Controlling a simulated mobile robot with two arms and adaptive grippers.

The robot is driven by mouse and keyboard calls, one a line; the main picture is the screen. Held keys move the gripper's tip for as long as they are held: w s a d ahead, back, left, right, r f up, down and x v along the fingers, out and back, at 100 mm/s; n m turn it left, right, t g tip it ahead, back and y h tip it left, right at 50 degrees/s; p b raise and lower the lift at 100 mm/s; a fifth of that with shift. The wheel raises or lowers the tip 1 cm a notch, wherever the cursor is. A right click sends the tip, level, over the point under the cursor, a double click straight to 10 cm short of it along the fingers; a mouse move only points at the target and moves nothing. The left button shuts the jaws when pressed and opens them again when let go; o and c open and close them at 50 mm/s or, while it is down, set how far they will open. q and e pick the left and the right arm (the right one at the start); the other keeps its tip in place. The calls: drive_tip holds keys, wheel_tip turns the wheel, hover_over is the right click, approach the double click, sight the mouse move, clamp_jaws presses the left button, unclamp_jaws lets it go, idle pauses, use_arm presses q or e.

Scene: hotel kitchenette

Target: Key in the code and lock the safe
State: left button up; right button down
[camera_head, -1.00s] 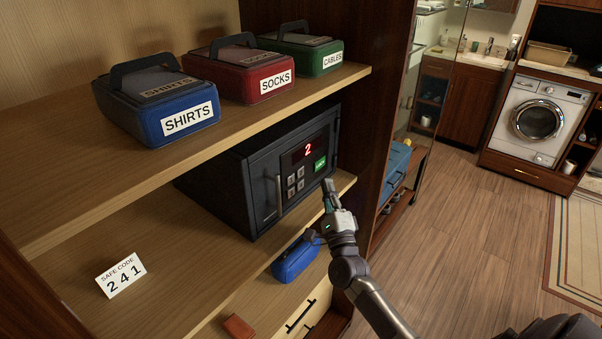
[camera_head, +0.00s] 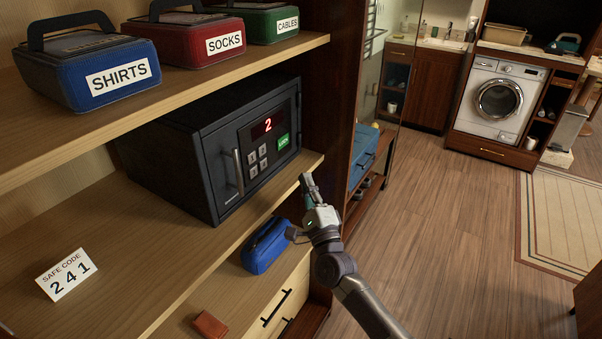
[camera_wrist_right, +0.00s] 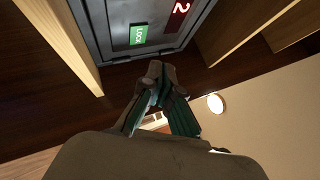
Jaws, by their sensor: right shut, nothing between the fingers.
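The dark grey safe (camera_head: 212,178) stands on the middle shelf with its door flush in its frame. Its red display (camera_head: 267,126) shows 2. Several grey number keys (camera_head: 257,161) sit below the display, with the green LOCK button (camera_head: 283,142) to their right. The code card (camera_head: 66,274) reads SAFE CODE 2 4 1 and stands on the shelf at left. My right gripper (camera_head: 306,180) is shut and empty, in front of the safe's lower right and apart from the keypad. In the wrist view, the closed fingertips (camera_wrist_right: 156,72) are near the green LOCK button (camera_wrist_right: 139,35). My left gripper is not in view.
Labelled boxes for shirts (camera_head: 90,72), socks (camera_head: 198,42) and cables (camera_head: 272,22) stand on the shelf above. A blue pouch (camera_head: 266,246) and a brown wallet-like item (camera_head: 210,324) lie lower down. Open floor (camera_head: 440,230) is at right.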

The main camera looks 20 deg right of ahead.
sight(263, 164)
drive_tip(key=w+a+b, duration=0.1)
drive_tip(key=w+a, duration=0.1)
drive_tip(key=w, duration=0.1)
drive_tip(key=w+a+b, duration=0.1)
drive_tip(key=w+a, duration=0.1)
drive_tip(key=shift+w+a+f, duration=0.1)
drive_tip(key=shift+w+a, duration=0.25)
drive_tip(key=shift+w, duration=0.05)
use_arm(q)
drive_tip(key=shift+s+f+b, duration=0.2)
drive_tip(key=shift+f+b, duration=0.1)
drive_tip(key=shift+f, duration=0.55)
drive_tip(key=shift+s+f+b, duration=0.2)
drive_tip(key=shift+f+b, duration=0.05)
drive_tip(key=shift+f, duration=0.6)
use_arm(e)
drive_tip(key=shift+w+a, duration=0.5)
drive_tip(key=shift+w, duration=0.1)
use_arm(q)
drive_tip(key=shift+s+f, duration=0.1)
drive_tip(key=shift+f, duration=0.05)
use_arm(e)
drive_tip(key=shift+w+a+b, duration=0.15)
drive_tip(key=shift+b, duration=0.15)
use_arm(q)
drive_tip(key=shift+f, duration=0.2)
use_arm(e)
drive_tip(key=shift+w+a, duration=0.1)
drive_tip(key=shift+w, duration=0.05)
